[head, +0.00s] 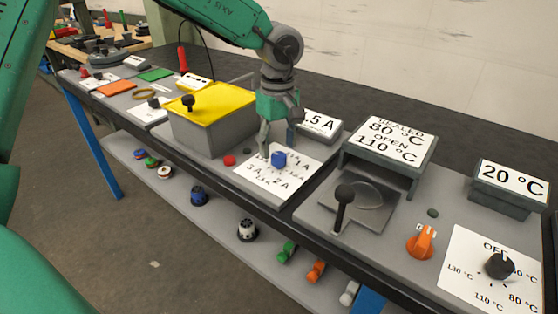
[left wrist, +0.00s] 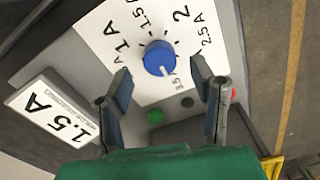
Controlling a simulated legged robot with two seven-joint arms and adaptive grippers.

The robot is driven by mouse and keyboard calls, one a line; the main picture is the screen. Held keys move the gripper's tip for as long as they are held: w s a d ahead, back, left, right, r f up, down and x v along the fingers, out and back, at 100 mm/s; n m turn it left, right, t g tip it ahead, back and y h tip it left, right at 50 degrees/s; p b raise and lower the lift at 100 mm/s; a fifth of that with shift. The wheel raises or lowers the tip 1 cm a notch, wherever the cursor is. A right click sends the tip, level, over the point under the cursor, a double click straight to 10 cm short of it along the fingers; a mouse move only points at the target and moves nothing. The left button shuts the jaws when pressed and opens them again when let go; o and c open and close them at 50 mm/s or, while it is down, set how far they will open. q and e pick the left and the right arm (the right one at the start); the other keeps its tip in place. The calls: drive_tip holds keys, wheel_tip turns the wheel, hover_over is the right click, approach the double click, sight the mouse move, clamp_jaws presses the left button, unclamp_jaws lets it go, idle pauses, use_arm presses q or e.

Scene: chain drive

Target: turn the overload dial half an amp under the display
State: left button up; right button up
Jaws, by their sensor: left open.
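The blue overload dial (head: 278,159) sits on a white scale card (head: 270,182) in the head view. In the left wrist view the dial (left wrist: 160,58) shows a white pointer mark on its lower edge, towards a small label that I cannot read surely. The marks 1 A, 1.5 A, 2 and 2.5 A lie around it. The display (left wrist: 50,115) reads 1.5 A; its sign is partly covered in the head view (head: 320,123). My left gripper (head: 278,150) is open, its fingers pointing down just above and behind the dial, apart from it. My right gripper is not in view.
A green button (left wrist: 155,116), a dark one (left wrist: 187,102) and a red one (head: 229,160) are near the dial. A yellow-topped box (head: 213,103) stands left. A black-handled lever (head: 344,200), orange knob (head: 421,242) and black temperature dial (head: 499,265) are right.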

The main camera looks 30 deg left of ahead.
sight(279, 155)
use_arm(q)
wheel_tip(279, 155, down, 2)
drive_tip(key=shift+s+f, duration=0.1)
drive_tip(key=shift+f, duration=0.15)
drive_tip(key=shift+d+f, duration=0.1)
drive_tip(key=shift+f, duration=0.2)
drive_tip(key=shift+d+f+b, duration=0.15)
drive_tip(key=shift+d+b, duration=0.15)
drive_tip(key=shift+a, duration=0.2)
drive_tip(key=c, duration=1.2)
drive_tip(key=shift+o, duration=0.3)
